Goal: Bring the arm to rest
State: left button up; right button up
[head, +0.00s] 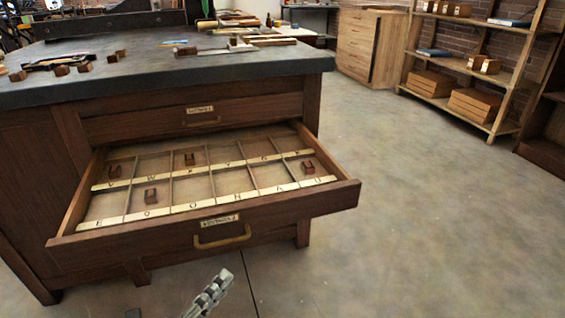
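My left gripper (208,296) shows only in part at the bottom edge, below and in front of the open drawer. Its grey metal finger parts point up and right, apart from the drawer. I cannot tell whether it is open or shut. My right gripper is out of view. The wooden drawer (142,232) is pulled out from the cabinet, with a brass handle (222,238) on its front. Lettered strips and thin dividers split it into compartments. Small brown blocks lie inside, among them one at the front left (150,196), one at the back (189,159) and one at the right (308,167).
A shut drawer (245,105) is above the open one. The dark worktop (150,78) carries several small blocks at left and tools and wooden pieces towards the back. Shelves (470,65) and a wooden cabinet (369,48) stand behind. The floor (430,220) at right is clear.

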pick_arm(q)
jog(key=w+a+f+n+g+y+p, duration=0.25)
jog(key=a+f+n+y, duration=0.55)
jog(key=a+n+y, duration=0.45)
jog(key=s+a+f+n+g+p, duration=0.1)
jog(key=s+f+n+g, duration=0.3)
jog(key=s, duration=0.4)
jog(key=s+a+f+n+g, duration=0.1)
jog(key=s+f+n+g, duration=0.4)
jog(key=n, duration=0.4)
jog(key=s+g, duration=0.1)
jog(key=s, duration=0.1)
jog(key=shift+s+a+g+h+p, duration=0.2)
jog(key=shift+s+g+h+p, duration=0.15)
jog(key=shift+s+p, duration=0.05)
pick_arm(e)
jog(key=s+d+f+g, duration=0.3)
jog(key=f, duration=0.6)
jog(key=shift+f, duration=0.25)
pick_arm(q)
jog(key=shift+o, duration=0.6)
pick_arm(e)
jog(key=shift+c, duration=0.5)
